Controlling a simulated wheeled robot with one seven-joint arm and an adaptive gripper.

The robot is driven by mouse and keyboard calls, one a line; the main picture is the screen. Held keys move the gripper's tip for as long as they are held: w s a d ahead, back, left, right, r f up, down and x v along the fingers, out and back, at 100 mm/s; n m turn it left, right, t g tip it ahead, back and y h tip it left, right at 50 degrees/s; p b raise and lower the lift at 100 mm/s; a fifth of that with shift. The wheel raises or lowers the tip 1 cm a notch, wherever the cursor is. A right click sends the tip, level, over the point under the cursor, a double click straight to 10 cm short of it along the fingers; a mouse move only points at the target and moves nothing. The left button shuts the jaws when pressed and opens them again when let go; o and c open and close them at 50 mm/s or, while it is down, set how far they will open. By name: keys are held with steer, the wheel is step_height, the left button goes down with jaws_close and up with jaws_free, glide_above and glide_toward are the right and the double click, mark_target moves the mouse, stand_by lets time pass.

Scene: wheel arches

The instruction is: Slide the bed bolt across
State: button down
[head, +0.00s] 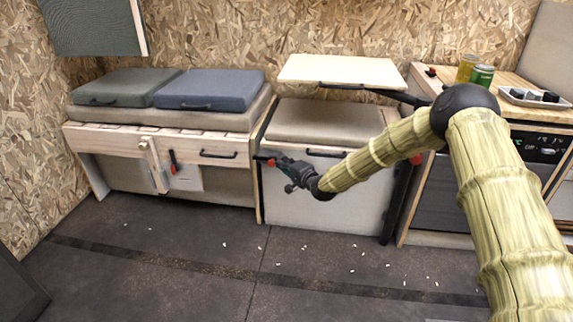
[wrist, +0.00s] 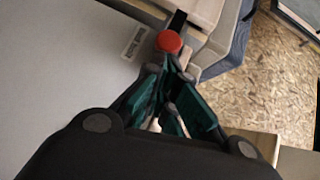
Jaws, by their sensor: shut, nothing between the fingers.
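The bed bolt shows in the wrist view as a black bar with a round red knob (wrist: 168,41), on the edge of a pale panel. A small printed label (wrist: 136,43) is beside it, too blurred to read surely. My gripper (wrist: 172,68) has its teal fingers drawn together just short of the knob; whether they touch it I cannot tell. In the head view my gripper (head: 270,161) is at the left edge of the middle seat box (head: 325,200), with red showing at its tips. Its fingers are shut with nothing between them.
A slatted bed front (head: 120,140) with grey and blue cushions (head: 208,90) is to the left; a red-handled latch (head: 173,162) hangs on it. A tabletop (head: 340,71) overhangs the seat box. A kitchen unit (head: 440,195) stands right. The floor (head: 200,260) is clear apart from small pale scraps.

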steer(key=a, duration=0.2)
steer(key=w+a, duration=0.1)
steer(key=a, duration=0.1)
steer(key=shift+p, duration=0.4)
steer(key=shift+a, duration=0.1)
steer(key=shift+r, duration=0.1)
steer(key=s+d+r+p, duration=0.1)
steer(key=d, duration=0.4)
steer(key=p, duration=0.4)
glide_toward(273, 162)
steer(key=d, duration=0.2)
steer(key=s+d, duration=0.1)
steer(key=d, duration=0.1)
steer(key=shift+r, duration=0.2)
steer(key=shift+a, duration=0.1)
